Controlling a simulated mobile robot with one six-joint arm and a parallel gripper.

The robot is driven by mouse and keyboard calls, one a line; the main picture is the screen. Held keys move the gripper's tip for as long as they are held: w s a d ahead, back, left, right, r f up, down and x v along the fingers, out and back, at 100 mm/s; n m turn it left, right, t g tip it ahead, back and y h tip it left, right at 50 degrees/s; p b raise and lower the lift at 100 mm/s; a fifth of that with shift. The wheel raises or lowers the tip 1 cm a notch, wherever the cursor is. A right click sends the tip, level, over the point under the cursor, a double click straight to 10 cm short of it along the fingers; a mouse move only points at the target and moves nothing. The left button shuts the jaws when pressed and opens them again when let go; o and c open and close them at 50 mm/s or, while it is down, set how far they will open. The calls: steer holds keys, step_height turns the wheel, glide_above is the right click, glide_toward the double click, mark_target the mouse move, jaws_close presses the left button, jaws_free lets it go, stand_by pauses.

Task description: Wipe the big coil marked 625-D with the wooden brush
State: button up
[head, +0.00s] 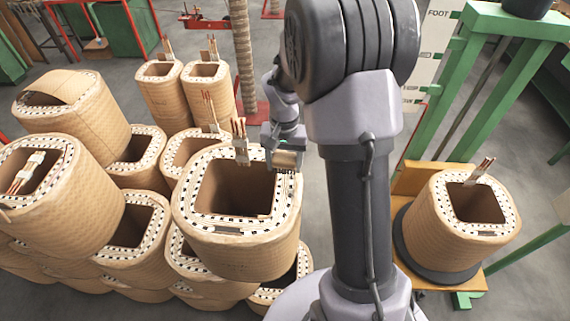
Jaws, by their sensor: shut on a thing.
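My gripper (285,148) is at the centre of the head view, shut on the wooden brush (287,160). The brush is a small light-brown block, partly hidden by the gripper. It is at the upper right corner of the rim of a big tan coil (240,247) at the front centre. Its underside appears to meet the rim, but I cannot tell for sure whether it touches. This coil has a square opening, a dotted pale rim and upright copper leads at its back. I cannot read the 625-D mark on any coil.
Several other coils (66,110) are stacked close together on the left and behind. Another coil (458,222) stands on a dark round base on a wooden board at the right. A green frame (440,100) rises behind it. Grey floor shows between.

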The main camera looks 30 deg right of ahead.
mark_target(283, 156)
step_height(283, 156, up, 3)
steer(key=shift+w+a+f+p, duration=0.1)
steer(key=shift+w+f+p, duration=0.05)
steer(key=shift+p, duration=0.7)
steer(key=shift+r+p, duration=0.75)
steer(key=shift+r, duration=0.25)
steer(key=shift+f, duration=0.1)
